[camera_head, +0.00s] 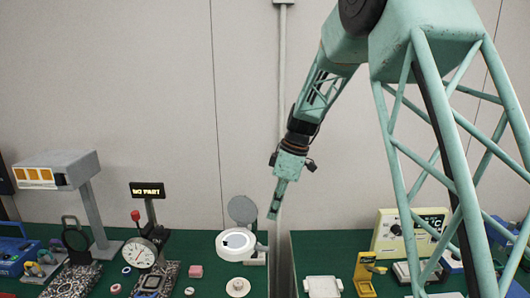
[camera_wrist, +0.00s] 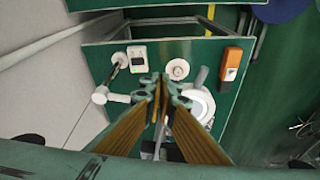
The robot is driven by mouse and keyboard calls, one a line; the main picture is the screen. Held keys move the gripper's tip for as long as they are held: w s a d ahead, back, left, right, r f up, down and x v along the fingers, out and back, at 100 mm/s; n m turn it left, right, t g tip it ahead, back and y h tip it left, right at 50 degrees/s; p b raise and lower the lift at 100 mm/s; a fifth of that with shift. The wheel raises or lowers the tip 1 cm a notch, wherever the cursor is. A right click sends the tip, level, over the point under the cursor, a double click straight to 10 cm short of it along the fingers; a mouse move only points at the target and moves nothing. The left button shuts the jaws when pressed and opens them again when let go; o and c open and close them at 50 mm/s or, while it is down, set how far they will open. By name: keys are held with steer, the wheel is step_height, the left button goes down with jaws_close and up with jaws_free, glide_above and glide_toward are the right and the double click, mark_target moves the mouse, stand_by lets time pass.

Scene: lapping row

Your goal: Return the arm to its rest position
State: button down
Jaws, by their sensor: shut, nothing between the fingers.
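My arm is pale green and reaches down from the upper right in the head view. My gripper (camera_head: 274,211) hangs at its end, pointing down, in front of the pale wall and above the green bench. It is clear of the things on the bench. In the wrist view the two fingers of my gripper (camera_wrist: 162,82) meet at the tips, shut with nothing held. No marker of the rest position shows in either view.
A dial gauge (camera_head: 140,253) stands left, a cream display box (camera_head: 408,232) right. The wrist view shows an orange box (camera_wrist: 231,64) on a green surface.

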steer(key=s+d+r+m+t+h, duration=0.1)
steer(key=s+d+r+m, duration=0.35)
steer(key=s+r, duration=0.65)
steer(key=s+d+r+m+t, duration=0.1)
steer(key=s+d+r+m, duration=0.2)
steer(key=s+d+r, duration=0.75)
steer(key=s+d+f+m+t+h, duration=0.1)
steer(key=s+m, duration=0.3)
steer(key=s, duration=1.1)
steer(key=s+d+f+m+t+h, duration=0.1)
steer(key=s+m, duration=0.3)
steer(key=s, duration=1.2)
steer(key=shift+s+d, duration=0.2)
steer(key=shift+d, duration=0.4)
